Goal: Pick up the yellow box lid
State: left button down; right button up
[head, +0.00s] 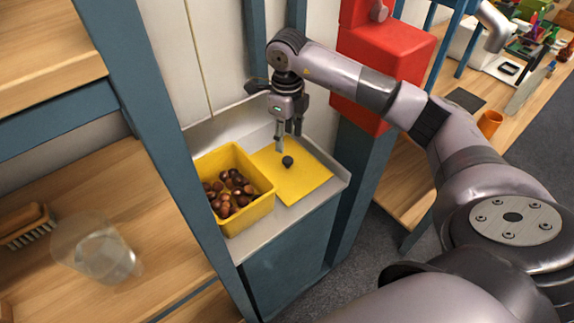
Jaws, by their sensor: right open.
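The yellow box lid (308,183) lies flat on a pale counter, right beside the yellow box. A small dark round knob (288,161) stands on the lid. The open yellow box (249,215) holds several brown chestnuts (229,190). My right gripper (289,146) points down just above the lid, close to the knob at its upper left. Its fingers are apart, and I see nothing between them. Whether a finger touches the lid is hard to tell. My left gripper is not in view.
The pale counter (341,177) has a raised back edge and a blue post (165,140) at its left. A wooden shelf with a clear cup (97,252) and a brush (28,226) is at left. A red machine (400,50) stands behind right.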

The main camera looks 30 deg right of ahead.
send_over(288, 159)
jog(key=f, duration=0.4)
jog(key=shift+a+f, duration=0.2)
jog(key=shift+f+p, duration=0.3)
jog(key=shift+p, duration=0.05)
notch_tip(288, 159, down, 4)
jog(key=shift+d+f+p, duration=0.15)
jog(key=shift+f+p, duration=0.05)
jog(key=shift+p, duration=0.4)
jog(key=shift+f, duration=0.15)
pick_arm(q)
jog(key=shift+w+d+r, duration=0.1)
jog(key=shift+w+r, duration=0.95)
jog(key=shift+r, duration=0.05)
pick_arm(e)
jog(key=shift+c, duration=0.5)
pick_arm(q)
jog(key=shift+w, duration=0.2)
pick_arm(e)
grip_shut()
